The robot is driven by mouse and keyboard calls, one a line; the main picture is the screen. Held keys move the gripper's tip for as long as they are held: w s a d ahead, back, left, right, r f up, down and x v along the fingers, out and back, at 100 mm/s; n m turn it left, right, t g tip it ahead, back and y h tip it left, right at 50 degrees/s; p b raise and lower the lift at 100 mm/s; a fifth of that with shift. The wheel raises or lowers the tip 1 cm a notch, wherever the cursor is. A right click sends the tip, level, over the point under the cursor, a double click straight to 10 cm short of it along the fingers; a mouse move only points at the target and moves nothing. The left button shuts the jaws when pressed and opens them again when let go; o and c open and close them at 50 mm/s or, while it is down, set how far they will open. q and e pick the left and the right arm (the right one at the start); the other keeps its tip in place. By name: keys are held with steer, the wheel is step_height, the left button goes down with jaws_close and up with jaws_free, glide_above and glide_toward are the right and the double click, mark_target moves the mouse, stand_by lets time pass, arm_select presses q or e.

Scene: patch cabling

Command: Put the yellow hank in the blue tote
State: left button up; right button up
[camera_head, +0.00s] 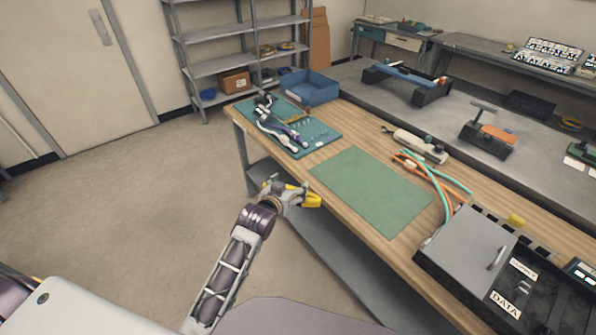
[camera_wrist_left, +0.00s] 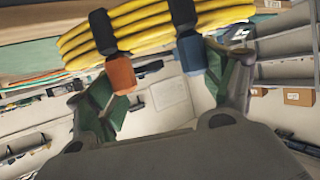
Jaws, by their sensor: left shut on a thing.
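The yellow hank (camera_head: 312,201) is held in my left gripper (camera_head: 293,191), in front of the bench's near edge and above the floor. In the left wrist view the hank (camera_wrist_left: 150,27) is a bundle of yellow cable with two black straps. An orange plug end and a blue plug end hang from it between the green-padded fingers. The blue tote (camera_head: 310,90) stands at the far left end of the wooden bench, beyond the gripper and apart from it. Its inside is only partly visible. My right gripper is not in view.
A teal board (camera_head: 318,133) with dark and white parts lies on the bench before the tote. A bare green mat (camera_head: 370,187) lies mid-bench. Orange and teal cables (camera_head: 436,178) and a grey box (camera_head: 466,250) are at the right. Shelving (camera_head: 215,66) stands behind.

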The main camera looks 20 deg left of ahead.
arm_select(q)
steer(key=s+a+f+y, duration=0.1)
steer(key=s+a+f, duration=0.1)
steer(key=s+f, duration=0.7)
steer(key=shift+s+a+f+n, duration=0.25)
steer(key=shift+s+f+n, duration=0.15)
steer(key=shift+f, duration=0.35)
